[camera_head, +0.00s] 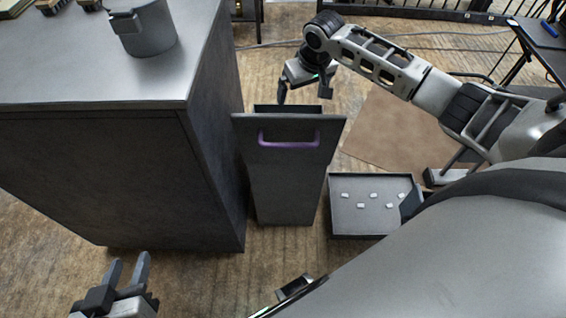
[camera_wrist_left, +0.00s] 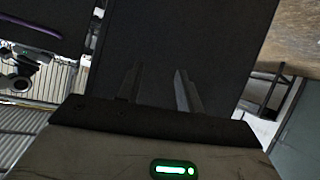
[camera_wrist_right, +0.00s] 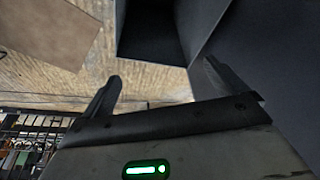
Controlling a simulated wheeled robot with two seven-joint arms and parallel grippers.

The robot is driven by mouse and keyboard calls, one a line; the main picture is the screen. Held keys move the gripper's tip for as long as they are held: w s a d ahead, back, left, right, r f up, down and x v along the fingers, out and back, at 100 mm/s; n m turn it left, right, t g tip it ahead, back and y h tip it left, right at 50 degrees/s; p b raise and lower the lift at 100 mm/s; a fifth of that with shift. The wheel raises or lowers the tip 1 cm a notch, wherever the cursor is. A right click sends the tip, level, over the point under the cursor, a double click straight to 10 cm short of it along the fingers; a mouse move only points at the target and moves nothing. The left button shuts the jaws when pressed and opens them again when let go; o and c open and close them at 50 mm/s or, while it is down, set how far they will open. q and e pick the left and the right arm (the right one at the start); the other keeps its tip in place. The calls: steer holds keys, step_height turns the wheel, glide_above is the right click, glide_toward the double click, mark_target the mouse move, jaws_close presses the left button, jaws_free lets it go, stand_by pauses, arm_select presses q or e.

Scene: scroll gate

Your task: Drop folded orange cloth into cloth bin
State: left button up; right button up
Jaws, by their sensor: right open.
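I see no orange cloth in any view. A tall dark grey bin (camera_head: 286,185) with a purple handle (camera_head: 288,142) stands on the floor in the middle of the head view. I take it for the cloth bin. Its open top (camera_wrist_right: 158,35) shows in the right wrist view, and its deep inside is dark. My right gripper (camera_head: 304,96) is open and empty, above the bin's far rim. My left gripper (camera_head: 129,260) is low at the left, well apart from the bin, with its fingers parted and nothing between them, facing a dark panel in the left wrist view (camera_wrist_left: 158,75).
A large grey cabinet (camera_head: 120,180) stands close at the bin's left, with a grey pot (camera_head: 150,32) on top. A low tray (camera_head: 350,222) with several small white pieces lies right of the bin. A brown mat (camera_head: 385,140) lies behind the tray.

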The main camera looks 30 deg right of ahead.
steer(key=v, duration=0.4)
steer(key=shift+s+r+p, duration=0.1)
steer(key=shift+r+p, duration=0.3)
